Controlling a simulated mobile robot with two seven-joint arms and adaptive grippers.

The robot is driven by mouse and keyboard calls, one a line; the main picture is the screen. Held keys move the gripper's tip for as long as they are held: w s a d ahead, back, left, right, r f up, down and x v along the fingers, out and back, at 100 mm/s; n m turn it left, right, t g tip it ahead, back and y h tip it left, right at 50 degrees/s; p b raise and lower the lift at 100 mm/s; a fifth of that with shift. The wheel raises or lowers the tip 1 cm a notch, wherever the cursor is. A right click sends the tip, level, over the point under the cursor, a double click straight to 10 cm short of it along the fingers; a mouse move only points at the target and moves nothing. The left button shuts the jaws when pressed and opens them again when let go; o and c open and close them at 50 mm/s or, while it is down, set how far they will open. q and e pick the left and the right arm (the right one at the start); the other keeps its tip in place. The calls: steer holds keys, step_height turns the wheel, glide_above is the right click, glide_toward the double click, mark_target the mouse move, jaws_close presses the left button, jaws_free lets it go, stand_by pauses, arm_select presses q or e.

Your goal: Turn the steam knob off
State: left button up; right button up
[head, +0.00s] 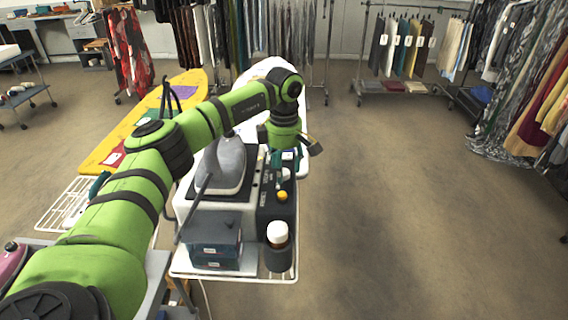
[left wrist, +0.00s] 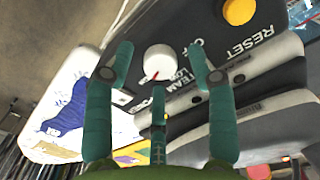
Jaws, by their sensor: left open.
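The steam knob (left wrist: 160,60) is a round white dial with a red pointer mark on its lower left side in the left wrist view. It sits on the dark control panel (left wrist: 222,45) with the words STEAM, LOW and OFF printed near it. The pointer is turned away from OFF, which is up and to the right of the knob. My left gripper (left wrist: 159,66) is open, its teal fingers spread around the knob in this view; contact cannot be told. In the head view my left gripper (head: 283,166) is over the steam station (head: 236,152), hiding the knob. My right gripper is out of view.
A yellow reset button (head: 282,196) lies on the same panel, near my gripper. A white-capped bottle (head: 277,234) and stacked dark boxes (head: 215,240) stand at the cart's front. A yellow ironing board (head: 110,140) is to the left. Open floor lies to the right.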

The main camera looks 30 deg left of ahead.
arm_select(q)
steer(key=shift+f, duration=0.3)
jaws_close()
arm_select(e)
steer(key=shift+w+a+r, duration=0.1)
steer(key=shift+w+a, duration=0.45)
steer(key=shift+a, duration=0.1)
